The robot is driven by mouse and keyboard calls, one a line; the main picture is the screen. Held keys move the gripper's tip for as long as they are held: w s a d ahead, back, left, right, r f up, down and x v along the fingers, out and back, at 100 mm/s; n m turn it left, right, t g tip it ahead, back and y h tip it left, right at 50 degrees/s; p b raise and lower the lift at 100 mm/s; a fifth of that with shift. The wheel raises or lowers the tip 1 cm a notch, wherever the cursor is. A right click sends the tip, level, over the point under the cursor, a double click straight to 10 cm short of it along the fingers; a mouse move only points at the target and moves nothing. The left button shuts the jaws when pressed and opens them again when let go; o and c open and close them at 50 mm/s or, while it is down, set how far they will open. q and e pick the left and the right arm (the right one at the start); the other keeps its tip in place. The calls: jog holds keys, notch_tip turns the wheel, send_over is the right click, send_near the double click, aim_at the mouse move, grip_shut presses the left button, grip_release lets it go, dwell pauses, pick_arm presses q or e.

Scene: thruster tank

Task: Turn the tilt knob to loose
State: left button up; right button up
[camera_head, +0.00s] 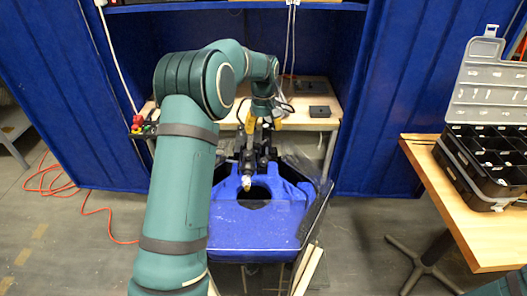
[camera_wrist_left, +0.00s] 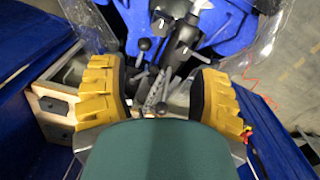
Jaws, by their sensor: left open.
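My left gripper (camera_head: 264,124) is open, with its yellow fingers pointing down over the black thruster mount (camera_head: 250,163) at the back of the blue tank stand (camera_head: 255,232). In the left wrist view, the open gripper (camera_wrist_left: 160,95) has its fingers spread on either side of the mount's dark bars and levers. A small round dark knob on a stem (camera_wrist_left: 144,44) shows between and beyond the fingers; I cannot tell for sure whether it is the tilt knob. Nothing is held. The knob is too small to pick out in the head view. My right gripper is out of view.
A wooden workbench (camera_head: 225,115) with a dark box (camera_head: 320,111) stands behind the mount, between blue curtains. A wooden table (camera_head: 450,205) with an open parts case (camera_head: 490,150) is at the right. A red cable (camera_head: 100,210) lies on the floor at left.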

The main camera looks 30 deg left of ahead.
aim_at(263, 161)
pick_arm(q)
notch_tip(263, 161, down, 14)
jog(key=b, duration=0.2)
jog(key=shift+s+r+b, duration=0.1)
jog(key=shift+r+b, duration=0.1)
jog(key=shift+b, duration=0.15)
jog(key=shift+c, duration=0.2)
grip_shut()
